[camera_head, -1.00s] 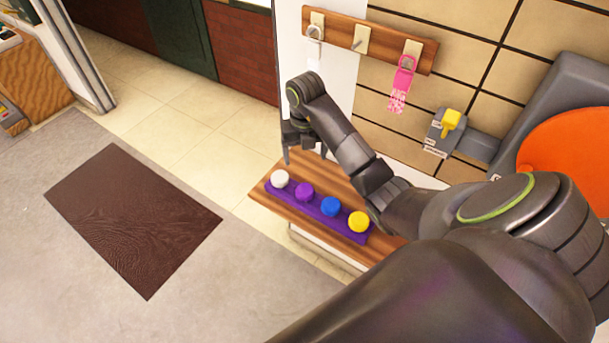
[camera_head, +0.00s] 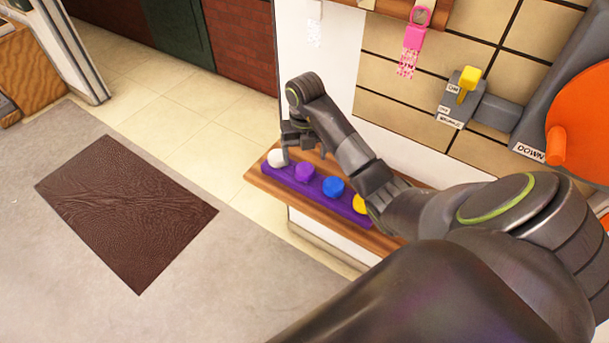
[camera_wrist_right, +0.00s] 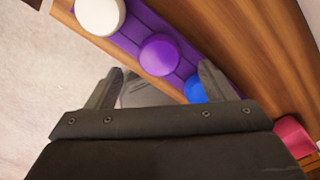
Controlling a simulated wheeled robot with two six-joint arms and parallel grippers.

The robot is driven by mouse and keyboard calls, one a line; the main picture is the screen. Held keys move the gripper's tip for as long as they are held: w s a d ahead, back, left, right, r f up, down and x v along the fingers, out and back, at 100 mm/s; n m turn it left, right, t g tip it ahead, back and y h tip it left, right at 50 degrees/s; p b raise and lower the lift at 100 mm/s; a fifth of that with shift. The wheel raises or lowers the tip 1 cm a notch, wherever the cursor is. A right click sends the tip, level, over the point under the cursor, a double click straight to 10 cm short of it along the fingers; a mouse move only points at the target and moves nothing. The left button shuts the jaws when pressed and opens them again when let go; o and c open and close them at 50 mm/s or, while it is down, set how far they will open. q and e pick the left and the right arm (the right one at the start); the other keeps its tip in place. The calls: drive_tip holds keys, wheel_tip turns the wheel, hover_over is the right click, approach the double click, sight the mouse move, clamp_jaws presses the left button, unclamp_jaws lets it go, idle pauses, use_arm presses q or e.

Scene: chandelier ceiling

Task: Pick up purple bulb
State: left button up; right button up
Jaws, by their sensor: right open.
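The purple bulb (camera_head: 304,172) sits in a purple holder (camera_head: 345,209) on a wooden shelf, between a white bulb (camera_head: 277,158) and a blue bulb (camera_head: 333,187). My right gripper (camera_head: 298,150) is above the holder, near the white and purple bulbs. In the right wrist view, the purple bulb (camera_wrist_right: 160,54) lies beyond the fingertips, between them and slightly right of centre. The right gripper (camera_wrist_right: 160,78) is open with nothing between its fingers. The white bulb (camera_wrist_right: 100,14) is at the upper left, and the blue bulb (camera_wrist_right: 196,90) is partly hidden by the right finger. My left gripper is not in view.
A yellow bulb (camera_head: 360,203) is partly hidden by my right arm. The wooden shelf (camera_head: 262,183) has a bare front edge. A tiled wall with a yellow switch (camera_head: 468,80), a pink hanging item (camera_head: 412,45) and an orange disc (camera_head: 585,120) stands behind. A brown mat (camera_head: 128,212) lies on the floor.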

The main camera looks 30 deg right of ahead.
sight(304, 169)
drive_tip(key=shift+f+b, duration=0.35)
drive_tip(key=shift+f, duration=0.2)
wheel_tip(304, 169, down, 2)
drive_tip(key=shift+s+a+f+b, duration=0.1)
drive_tip(key=shift+a+b, duration=0.05)
drive_tip(key=shift+b, duration=0.2)
drive_tip(key=shift+f+p, duration=0.35)
drive_tip(key=shift+f, duration=0.5)
drive_tip(key=c, duration=1.1)
